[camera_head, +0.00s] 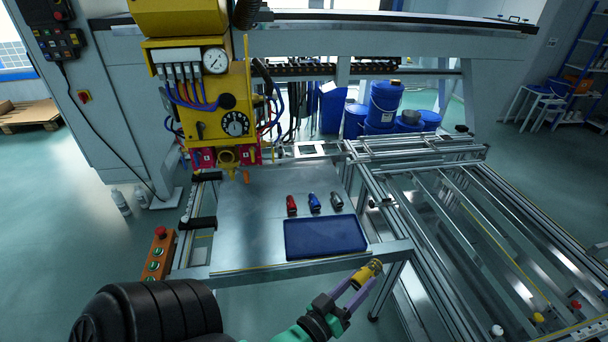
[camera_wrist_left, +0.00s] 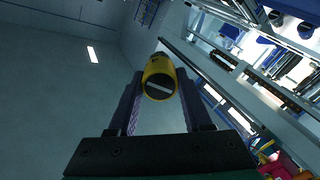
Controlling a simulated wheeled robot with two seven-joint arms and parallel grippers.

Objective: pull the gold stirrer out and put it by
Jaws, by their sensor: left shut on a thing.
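The gold stirrer (camera_head: 371,268) is a short yellow-gold cylinder. In the wrist view its near end (camera_wrist_left: 158,84) is dark with a pale slot line. My left gripper (camera_head: 361,280), with purple fingers, is shut on it. It holds it in front of the bench's front edge, right of the blue tray, clear of the bench top. My right gripper is not in view.
An empty-looking blue tray (camera_head: 325,238) lies on the metal bench top (camera_head: 245,225). Behind it lie small red (camera_head: 291,205), blue (camera_head: 314,203) and grey (camera_head: 337,201) pieces. A yellow machine head (camera_head: 205,125) hangs at back left. A rail frame (camera_head: 450,220) stands right.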

